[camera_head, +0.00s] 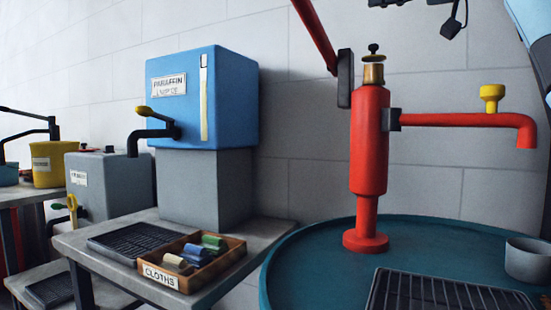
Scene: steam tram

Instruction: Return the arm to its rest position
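Black parts that look like my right gripper (425,8) show at the top edge, up and to the right of the red pump. Most of this gripper is cut off by the frame, so I cannot tell whether it is open or shut. Nothing is seen held in the visible part. A pale blue link of my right arm fills the top right corner. My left gripper is not in view.
The red pump (370,150) with its spout (465,120) stands on a round teal top (310,262), beside a grey cup (527,260) and black grating (440,292). Left are a blue paraffin tank (230,100), a cloths tray (212,272) and a grey bench (105,232).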

